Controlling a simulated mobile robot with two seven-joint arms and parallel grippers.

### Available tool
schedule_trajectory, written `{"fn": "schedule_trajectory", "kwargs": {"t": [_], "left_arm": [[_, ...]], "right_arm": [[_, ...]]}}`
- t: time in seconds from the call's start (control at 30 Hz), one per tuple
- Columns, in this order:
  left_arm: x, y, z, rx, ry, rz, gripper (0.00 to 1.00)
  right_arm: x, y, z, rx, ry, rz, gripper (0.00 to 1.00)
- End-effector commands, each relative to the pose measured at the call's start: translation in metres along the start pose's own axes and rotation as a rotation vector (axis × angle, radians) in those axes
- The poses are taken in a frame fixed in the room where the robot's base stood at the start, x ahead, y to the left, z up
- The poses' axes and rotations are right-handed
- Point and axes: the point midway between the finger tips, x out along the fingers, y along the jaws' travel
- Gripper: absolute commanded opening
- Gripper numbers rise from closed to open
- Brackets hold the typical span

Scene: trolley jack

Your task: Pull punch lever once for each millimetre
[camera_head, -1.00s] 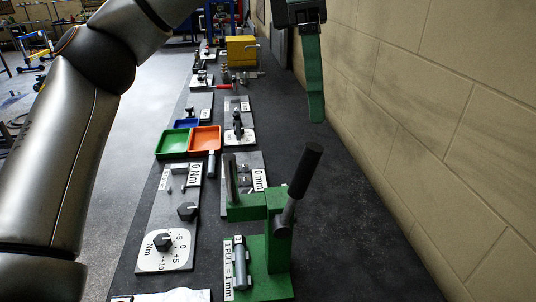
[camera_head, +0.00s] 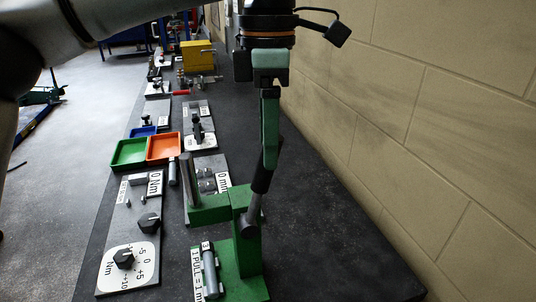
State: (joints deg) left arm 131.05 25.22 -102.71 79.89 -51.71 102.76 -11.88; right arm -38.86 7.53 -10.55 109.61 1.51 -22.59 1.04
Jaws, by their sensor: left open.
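The green punch press (camera_head: 246,245) stands on the dark bench. Its lever has a black grip (camera_head: 262,181) and leans up and to the right from its pivot. My left gripper (camera_head: 269,160) points down from above with its green fingers at the lever's grip. It is open, and the fingers hide the upper part of the grip. I cannot tell whether they touch it. A "1 PULL = 1 mm" label (camera_head: 197,274) lies at the press's base. A plate marked "0 mm" (camera_head: 222,180) lies behind the press. My right gripper is not in view.
A plate with black knobs and a dial marked "Nm" (camera_head: 144,186) lies left of the press. Green (camera_head: 130,154) and orange (camera_head: 164,148) trays lie beyond. A block wall (camera_head: 440,110) bounds the right side. The bench right of the press is clear.

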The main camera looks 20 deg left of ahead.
Motion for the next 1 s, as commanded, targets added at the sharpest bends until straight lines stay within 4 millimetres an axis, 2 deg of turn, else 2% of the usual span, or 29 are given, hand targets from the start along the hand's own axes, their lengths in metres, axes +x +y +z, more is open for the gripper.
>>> {"fn": "schedule_trajectory", "kwargs": {"t": [0.1,0.2,0.53,1.0], "left_arm": [[0.015,0.000,0.000,0.001,0.000,0.000,0.64],[0.021,0.000,0.000,0.000,0.000,0.000,0.64],[0.024,0.000,0.000,0.000,-0.001,0.000,0.63],[0.023,0.000,0.000,0.000,-0.001,0.001,0.10]], "right_arm": [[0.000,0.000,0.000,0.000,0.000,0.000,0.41],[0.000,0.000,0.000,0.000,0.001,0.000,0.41],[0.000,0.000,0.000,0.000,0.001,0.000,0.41],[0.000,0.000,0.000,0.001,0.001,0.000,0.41]]}}
